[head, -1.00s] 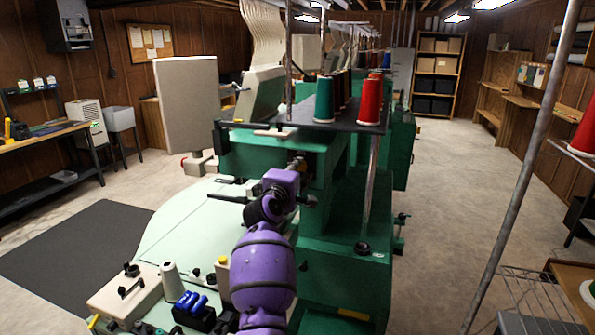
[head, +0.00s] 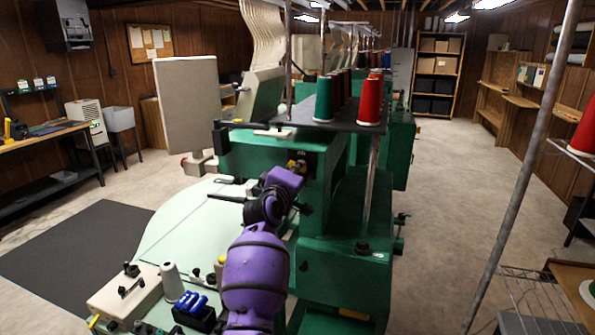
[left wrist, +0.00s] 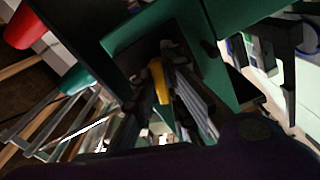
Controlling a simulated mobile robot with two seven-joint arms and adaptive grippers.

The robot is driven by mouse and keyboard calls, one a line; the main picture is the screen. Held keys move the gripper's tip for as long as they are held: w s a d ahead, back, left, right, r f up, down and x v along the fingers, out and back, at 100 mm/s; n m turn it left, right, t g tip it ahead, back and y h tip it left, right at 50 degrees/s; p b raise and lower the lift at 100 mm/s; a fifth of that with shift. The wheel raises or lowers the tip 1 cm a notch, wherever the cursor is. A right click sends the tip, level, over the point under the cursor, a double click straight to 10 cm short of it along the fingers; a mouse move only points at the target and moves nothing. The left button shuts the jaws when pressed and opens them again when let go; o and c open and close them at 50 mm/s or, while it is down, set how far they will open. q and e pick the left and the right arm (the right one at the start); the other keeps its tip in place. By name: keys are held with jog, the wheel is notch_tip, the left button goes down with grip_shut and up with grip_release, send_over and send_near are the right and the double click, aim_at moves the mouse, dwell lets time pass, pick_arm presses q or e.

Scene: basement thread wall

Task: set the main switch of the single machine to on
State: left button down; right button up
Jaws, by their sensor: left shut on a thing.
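The single machine (head: 345,215) is a green machine with a pale green table, in the middle of the head view. Its main switch (head: 297,165) shows as a small yellow and dark patch on the green housing, just above my purple left wrist. In the left wrist view, a yellow part of the switch (left wrist: 158,80) shows between the fingers. My left gripper (left wrist: 170,52) reaches the green housing there and is shut on the switch's knob. The fingers hide most of the knob, so its setting cannot be read. My right gripper is in neither view.
Thread cones, one green (head: 324,98) and one red (head: 371,102), stand on the dark rack above the switch. A pale panel (head: 187,105) stands at left. A metal pole (head: 520,165) rises at right. The floor aisle (head: 445,180) is clear.

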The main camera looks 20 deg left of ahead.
pick_arm(q)
jog(key=shift+r+m, duration=0.1)
jog(key=shift+m, duration=6.9)
jog(key=c, duration=1.8)
grip_release()
jog(key=s, duration=1.2)
jog(key=shift+a, duration=0.2)
